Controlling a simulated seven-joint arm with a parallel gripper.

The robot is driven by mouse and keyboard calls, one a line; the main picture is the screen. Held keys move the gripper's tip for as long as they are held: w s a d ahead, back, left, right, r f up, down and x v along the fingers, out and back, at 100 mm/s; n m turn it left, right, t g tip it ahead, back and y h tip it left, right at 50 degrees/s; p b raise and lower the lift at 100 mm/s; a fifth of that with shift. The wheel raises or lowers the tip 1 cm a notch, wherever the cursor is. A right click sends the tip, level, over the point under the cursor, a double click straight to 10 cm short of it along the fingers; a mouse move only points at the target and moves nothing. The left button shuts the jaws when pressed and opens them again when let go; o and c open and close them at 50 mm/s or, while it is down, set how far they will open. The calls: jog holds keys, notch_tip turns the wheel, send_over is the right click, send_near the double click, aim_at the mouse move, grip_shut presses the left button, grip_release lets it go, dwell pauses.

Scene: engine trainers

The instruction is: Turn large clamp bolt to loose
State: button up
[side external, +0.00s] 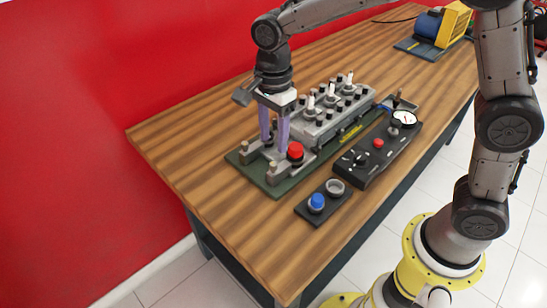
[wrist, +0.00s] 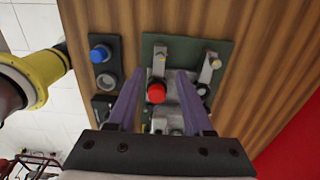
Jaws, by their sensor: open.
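A green baseplate (side external: 234,159) carries grey clamp arms with pale brass-coloured bolt heads at the near end of the engine trainer. One bolt head (side external: 273,166) is at the front and another bolt head (side external: 244,157) is to its left. In the wrist view they show as a bolt head (wrist: 161,48) and a second bolt head (wrist: 216,62). I cannot tell which is the large clamp bolt. My gripper (side external: 274,143) points down over the clamp area with its purple fingers apart and nothing visible between them. In the wrist view, my gripper (wrist: 161,73) has the red knob (wrist: 156,93) between its fingers in line of sight.
The grey engine block (side external: 325,118) with several black and white posts stands behind the clamps. A black gauge panel (side external: 375,150) and a small panel with a blue button (side external: 316,201) lie to the right. Bare wooden table (side external: 180,140) is free at left.

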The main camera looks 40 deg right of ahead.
aim_at(273, 164)
notch_tip(273, 164, down, 7)
jog(key=shift+f, duration=0.1)
jog(key=shift+c, duration=0.3)
grip_shut()
